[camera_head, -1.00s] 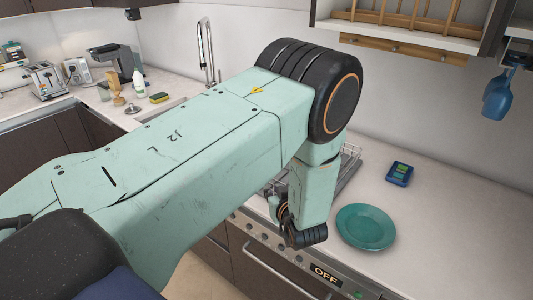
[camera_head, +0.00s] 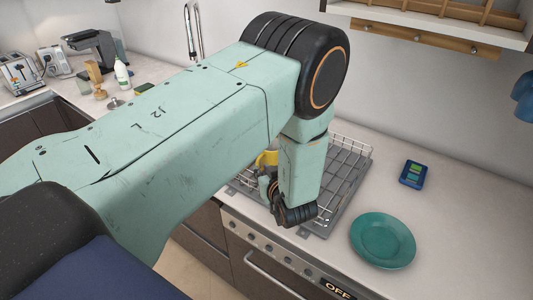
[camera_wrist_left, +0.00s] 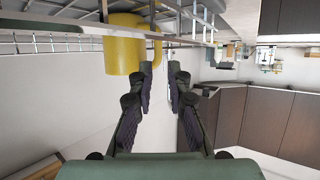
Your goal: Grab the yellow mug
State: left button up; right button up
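The yellow mug (camera_head: 267,159) shows in the head view behind my left forearm, which hides part of it. It is at the dish rack (camera_head: 346,165). In the left wrist view the yellow mug (camera_wrist_left: 121,52) is larger, up and left of the fingers, among the rack's wires, with its handle toward the right. My left gripper (camera_wrist_left: 161,76) is open and empty, with a clear gap between its fingers. The left fingertip overlaps the mug's edge in the picture; I cannot tell whether they touch. In the head view my left gripper (camera_head: 268,188) is partly hidden by my arm.
A teal plate (camera_head: 382,240) and a small blue item (camera_head: 413,174) lie on the counter right of the rack. The oven front (camera_head: 270,250) is below. A wooden rack (camera_head: 425,38) hangs above. A toaster (camera_head: 19,73) and bottle (camera_head: 122,74) stand at the far left.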

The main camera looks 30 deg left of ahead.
aim_at(258, 164)
pick_arm(q)
jog(key=shift+w+a+f, duration=0.2)
jog(key=shift+w+a, duration=0.3)
jog(key=shift+p+x, duration=0.6)
jog(key=shift+x, duration=2.4)
jog(key=shift+f, duration=0.15)
jog(key=shift+c, duration=0.2)
jog(key=shift+c, duration=0.9)
jog(key=shift+d, duration=0.1)
grip_shut()
